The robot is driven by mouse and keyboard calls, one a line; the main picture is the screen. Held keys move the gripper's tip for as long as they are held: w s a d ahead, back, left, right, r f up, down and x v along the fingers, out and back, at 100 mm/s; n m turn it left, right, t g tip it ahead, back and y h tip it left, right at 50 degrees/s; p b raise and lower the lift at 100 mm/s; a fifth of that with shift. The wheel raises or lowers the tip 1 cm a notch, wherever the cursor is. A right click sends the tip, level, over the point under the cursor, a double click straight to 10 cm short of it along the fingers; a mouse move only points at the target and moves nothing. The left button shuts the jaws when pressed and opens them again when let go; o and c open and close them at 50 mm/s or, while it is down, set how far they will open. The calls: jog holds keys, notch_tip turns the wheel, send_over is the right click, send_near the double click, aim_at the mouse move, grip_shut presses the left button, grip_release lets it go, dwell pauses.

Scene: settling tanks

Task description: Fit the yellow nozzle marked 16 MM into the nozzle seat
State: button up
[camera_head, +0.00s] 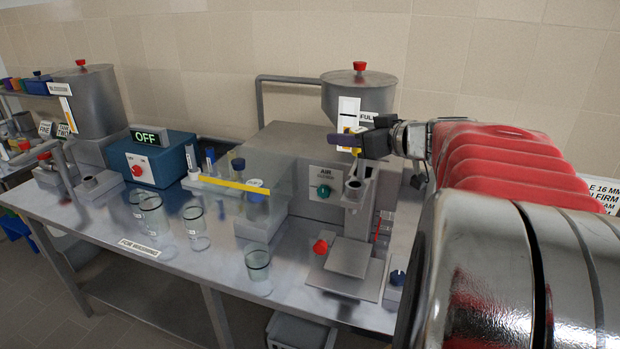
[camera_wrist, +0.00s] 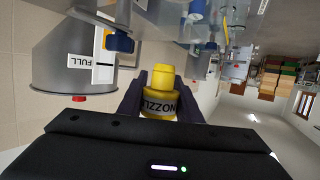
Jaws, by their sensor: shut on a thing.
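My gripper (camera_wrist: 161,100) is shut on the yellow nozzle (camera_wrist: 173,80), which stands between the two dark fingers in the wrist view. A grey ring-shaped opening (camera_head: 355,184) on the machine below the gripper looks like the nozzle seat. The nozzle is above it and apart from it.
The steel hopper (camera_head: 360,95) with a FULL label is close behind my gripper. A clear guard (camera_head: 235,185) with a yellow edge stands to the left. Several glasses (camera_head: 257,262) stand along the bench front. A red knob (camera_head: 320,246) is beside a grey plate (camera_head: 348,257).

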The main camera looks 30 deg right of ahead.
notch_tip(320, 180, down, 6)
dwell(0.4)
jog(key=shift+f, duration=1.9)
jog(key=o, duration=1)
jog(key=shift+o, duration=0.2)
jog(key=v, duration=1.2)
jog(key=shift+w+r, duration=0.1)
